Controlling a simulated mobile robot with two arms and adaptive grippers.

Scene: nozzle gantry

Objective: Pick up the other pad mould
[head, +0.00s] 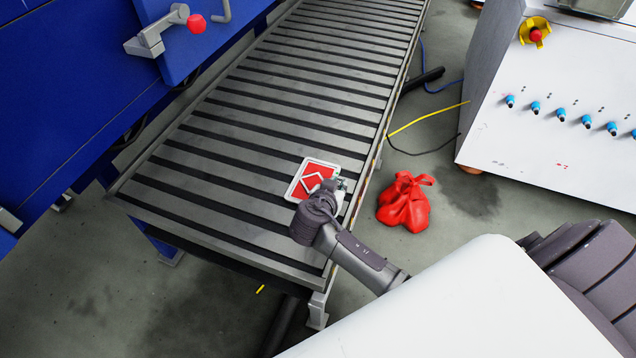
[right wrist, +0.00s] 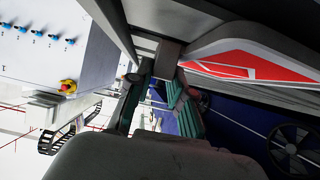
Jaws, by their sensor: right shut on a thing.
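One pad mould (head: 317,171), a flat red plate with a white rim and white angular marks, shows at the near right part of the roller conveyor. My right gripper (head: 341,186) is at its right edge and shut on it. In the right wrist view the red and white pad mould (right wrist: 252,64) shows at the upper right, beside the fingers of my right gripper (right wrist: 160,98). The exact grip is partly hidden. I cannot tell whether the mould rests on the rollers or is slightly above them. No second mould and no left gripper show.
The conveyor (head: 225,205) is otherwise clear. A blue machine (head: 70,80) with a red-knobbed lever (head: 196,23) stands left. A red bag-like object (head: 405,203) and cables (head: 425,118) lie on the floor. A white cabinet (head: 560,155) with blue knobs stands right.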

